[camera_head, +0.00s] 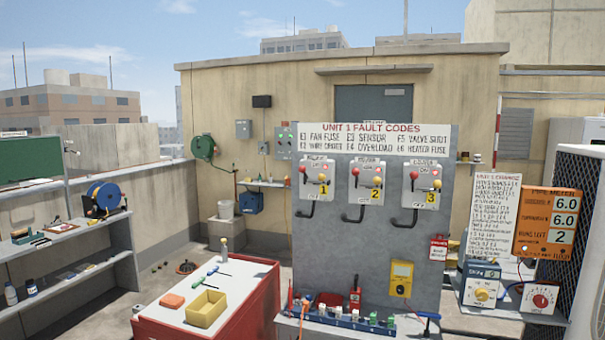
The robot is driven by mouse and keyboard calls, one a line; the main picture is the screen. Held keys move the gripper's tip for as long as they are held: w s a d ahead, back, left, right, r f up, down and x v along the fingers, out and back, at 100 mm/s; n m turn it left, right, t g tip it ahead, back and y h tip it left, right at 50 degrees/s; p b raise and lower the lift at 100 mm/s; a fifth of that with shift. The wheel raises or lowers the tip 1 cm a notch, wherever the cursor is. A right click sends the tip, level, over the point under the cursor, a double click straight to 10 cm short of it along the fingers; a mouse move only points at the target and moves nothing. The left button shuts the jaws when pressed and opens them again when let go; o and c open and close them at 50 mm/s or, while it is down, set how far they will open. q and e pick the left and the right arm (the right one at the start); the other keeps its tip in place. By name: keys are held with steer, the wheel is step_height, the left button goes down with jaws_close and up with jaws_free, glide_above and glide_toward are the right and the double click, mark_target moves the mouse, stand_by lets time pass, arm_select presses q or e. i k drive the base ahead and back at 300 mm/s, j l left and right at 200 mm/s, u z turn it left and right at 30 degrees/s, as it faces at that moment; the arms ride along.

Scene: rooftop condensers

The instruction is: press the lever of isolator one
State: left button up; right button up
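Isolator one (317,180) is the leftmost of three pale boxes on the grey upright panel (347,240). Nothing touches the lever of isolator one. Neither of my grippers shows in the head view.
A red-sided cart (262,290) with a yellow tray (206,308) stands at the front left of the panel. A ledge (335,331) with tools and a blue rack is below the panel. An orange meter board (547,222) is at the right. Shelves (75,230) stand far left.

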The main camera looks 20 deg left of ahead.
mark_target(301, 169)
steer(key=i+l, duration=0.1)
steer(key=i, duration=0.3)
steer(key=i+l+u, duration=0.1)
steer(key=i, duration=0.35)
